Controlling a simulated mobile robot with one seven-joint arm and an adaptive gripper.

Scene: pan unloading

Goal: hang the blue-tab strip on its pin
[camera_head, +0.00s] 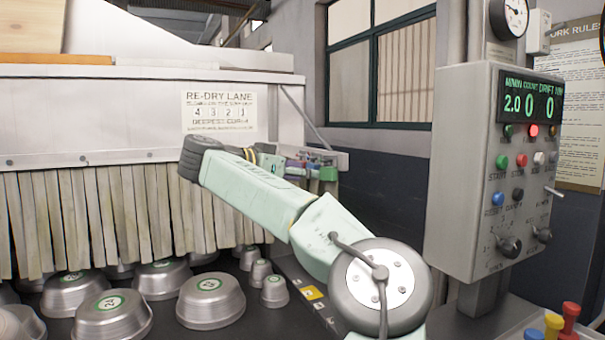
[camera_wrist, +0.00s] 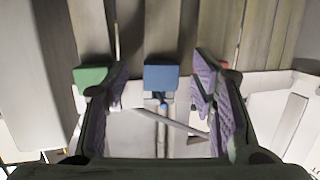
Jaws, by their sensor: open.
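In the wrist view the blue tab (camera_wrist: 161,78) sits at the end of a pale strip (camera_wrist: 165,35), between the two fingers of my gripper (camera_wrist: 162,110). The fingers are spread, with visible gaps between the purple pads and the tab. A small blue-marked fitting (camera_wrist: 163,106) shows just below the tab; I cannot tell whether it is the pin or whether the tab touches it.
A green tab (camera_wrist: 93,78) lies just left of my left finger in the wrist view. Hanging strips (camera_head: 110,215) line the machine front, above several metal pans (camera_head: 211,300). A control box (camera_head: 490,180) stands to the right of my arm.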

